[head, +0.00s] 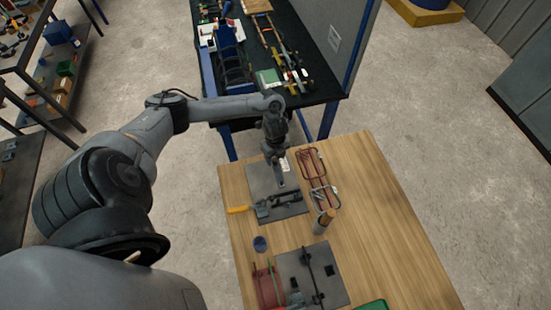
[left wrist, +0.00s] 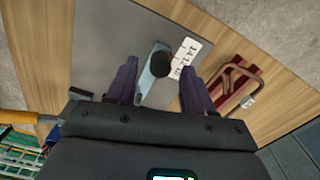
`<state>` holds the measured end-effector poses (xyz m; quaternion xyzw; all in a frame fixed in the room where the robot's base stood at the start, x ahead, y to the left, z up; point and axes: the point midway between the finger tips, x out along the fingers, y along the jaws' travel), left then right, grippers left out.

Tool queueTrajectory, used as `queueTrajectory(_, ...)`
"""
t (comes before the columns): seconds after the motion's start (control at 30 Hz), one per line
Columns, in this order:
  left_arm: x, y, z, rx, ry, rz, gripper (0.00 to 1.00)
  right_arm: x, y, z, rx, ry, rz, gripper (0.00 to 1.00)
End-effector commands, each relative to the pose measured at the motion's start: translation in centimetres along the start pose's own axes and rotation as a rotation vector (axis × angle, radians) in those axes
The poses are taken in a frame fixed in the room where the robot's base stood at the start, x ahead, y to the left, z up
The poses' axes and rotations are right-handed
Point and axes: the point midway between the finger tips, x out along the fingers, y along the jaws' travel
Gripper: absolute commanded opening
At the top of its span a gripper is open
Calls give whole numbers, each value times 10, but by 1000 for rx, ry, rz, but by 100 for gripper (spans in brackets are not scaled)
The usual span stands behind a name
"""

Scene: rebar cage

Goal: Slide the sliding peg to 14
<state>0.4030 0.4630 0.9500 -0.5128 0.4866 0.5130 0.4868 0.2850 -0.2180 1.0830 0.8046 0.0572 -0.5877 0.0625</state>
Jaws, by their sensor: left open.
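The sliding peg (left wrist: 160,63) has a dark round top and stands on a light blue-grey bar (left wrist: 151,86) on a grey plate. A white label (left wrist: 187,57) with printed numbers lies just right of it; I cannot read which number lines up with the peg. My left gripper (left wrist: 158,70) is open, with one finger on either side of the peg in the left wrist view; contact is not clear. In the head view, my left gripper (head: 277,172) points down over the grey plate (head: 262,180) and hides the peg. My right gripper is not in view.
On the wooden table (head: 385,230), a red rebar cage (head: 315,172) lies right of the plate. A tool with an orange handle (head: 238,209), a wood-topped cylinder (head: 323,222), a blue cup (head: 260,243) and a second plate (head: 335,285) are nearer. The table's right side is clear.

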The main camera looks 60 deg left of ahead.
Motion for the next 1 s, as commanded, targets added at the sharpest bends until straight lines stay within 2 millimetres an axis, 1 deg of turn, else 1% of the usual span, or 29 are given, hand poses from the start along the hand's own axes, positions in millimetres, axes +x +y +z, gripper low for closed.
queueTrajectory(0.03, 6, 0, 0, 0, 1, 1, 52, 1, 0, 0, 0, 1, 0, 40)
queueTrajectory(0.1, 11, 0, 0, -1, 1, 2, 52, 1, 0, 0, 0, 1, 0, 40)
queueTrajectory(0.2, 16, 0, 0, 1, 1, 0, 52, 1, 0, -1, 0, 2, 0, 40)
queueTrajectory(0.53, 18, 0, 0, 1, 0, 0, 52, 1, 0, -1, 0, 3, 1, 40)
queueTrajectory(0.57, 18, 0, 0, 1, 0, 0, 49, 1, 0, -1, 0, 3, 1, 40)
queueTrajectory(0.7, 18, 0, 0, 1, 0, 0, 28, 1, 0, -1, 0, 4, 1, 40)
queueTrajectory(0.87, 18, 0, 0, 1, 0, 0, 3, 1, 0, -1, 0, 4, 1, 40)
queueTrajectory(0.9, 18, 0, 0, 1, 0, 0, 0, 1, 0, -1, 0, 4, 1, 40)
queueTrajectory(1.0, 18, 0, 0, 1, 0, 0, 0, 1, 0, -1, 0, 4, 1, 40)
